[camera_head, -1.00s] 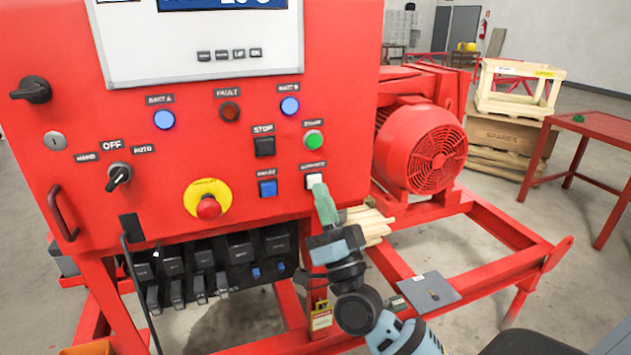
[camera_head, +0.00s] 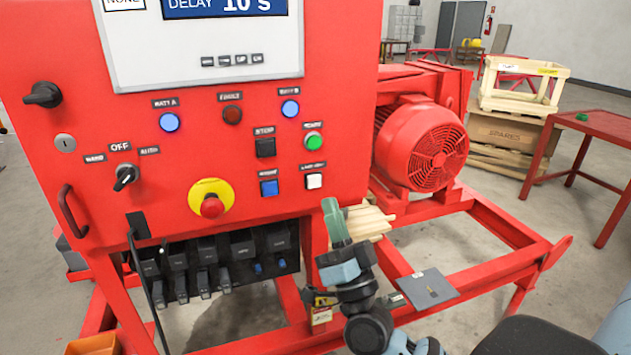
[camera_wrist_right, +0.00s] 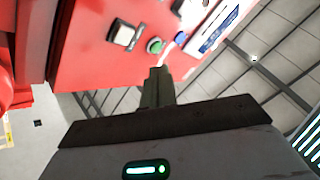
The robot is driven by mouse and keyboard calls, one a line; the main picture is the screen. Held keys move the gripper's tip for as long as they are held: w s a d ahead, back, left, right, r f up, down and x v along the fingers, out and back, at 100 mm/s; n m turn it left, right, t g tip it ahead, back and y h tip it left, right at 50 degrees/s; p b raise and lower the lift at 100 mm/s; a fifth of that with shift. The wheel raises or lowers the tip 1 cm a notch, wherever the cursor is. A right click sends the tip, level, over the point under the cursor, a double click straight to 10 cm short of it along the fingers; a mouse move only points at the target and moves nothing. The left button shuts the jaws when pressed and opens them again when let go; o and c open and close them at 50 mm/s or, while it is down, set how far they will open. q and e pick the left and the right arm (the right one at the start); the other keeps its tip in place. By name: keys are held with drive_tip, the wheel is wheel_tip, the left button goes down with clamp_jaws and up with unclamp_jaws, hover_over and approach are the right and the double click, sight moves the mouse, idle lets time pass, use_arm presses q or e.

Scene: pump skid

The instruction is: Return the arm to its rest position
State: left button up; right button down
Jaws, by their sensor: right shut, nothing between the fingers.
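My right gripper (camera_head: 331,206) is in front of the red control panel (camera_head: 345,100), at its lower right, below the white button (camera_head: 314,181). Its green fingers are closed together with nothing between them, and they look apart from the button. In the right wrist view the shut fingers (camera_wrist_right: 157,78) point toward the panel, with the white button (camera_wrist_right: 124,33) and the green button (camera_wrist_right: 155,46) beyond them. My left gripper is in neither view.
The red skid frame (camera_head: 510,270) and motor (camera_head: 425,150) stand to the right of my arm. A grey plate (camera_head: 429,287) lies on the frame close by. A black cable hangs at the left.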

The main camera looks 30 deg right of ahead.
idle(0.4)
drive_tip(key=s+a+f+n+g+y, duration=0.2)
drive_tip(key=s+a+f+n+g, duration=0.1)
drive_tip(key=f, duration=0.6)
drive_tip(key=s+a+f+n+g+y+p, duration=0.1)
drive_tip(key=s+a+f+n+g+y, duration=0.2)
drive_tip(key=f, duration=0.6)
drive_tip(key=s+a+f+n+g+y, duration=0.2)
drive_tip(key=s+f+n+g, duration=0.15)
drive_tip(key=f, duration=0.55)
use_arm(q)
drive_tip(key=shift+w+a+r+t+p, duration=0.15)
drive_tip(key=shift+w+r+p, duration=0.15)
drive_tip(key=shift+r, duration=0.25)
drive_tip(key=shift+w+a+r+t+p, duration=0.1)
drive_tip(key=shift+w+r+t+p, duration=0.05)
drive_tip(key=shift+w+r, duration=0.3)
use_arm(e)
drive_tip(key=s+a+f+n+g+h, duration=0.1)
drive_tip(key=s+f+g, duration=0.7)
drive_tip(key=s+f, duration=0.7)
drive_tip(key=s, duration=0.3)
drive_tip(key=shift+s+f+g, duration=0.15)
drive_tip(key=shift+f+g, duration=0.2)
drive_tip(key=shift+f, duration=0.05)
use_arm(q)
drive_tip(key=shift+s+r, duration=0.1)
use_arm(e)
drive_tip(key=shift+n, duration=0.25)
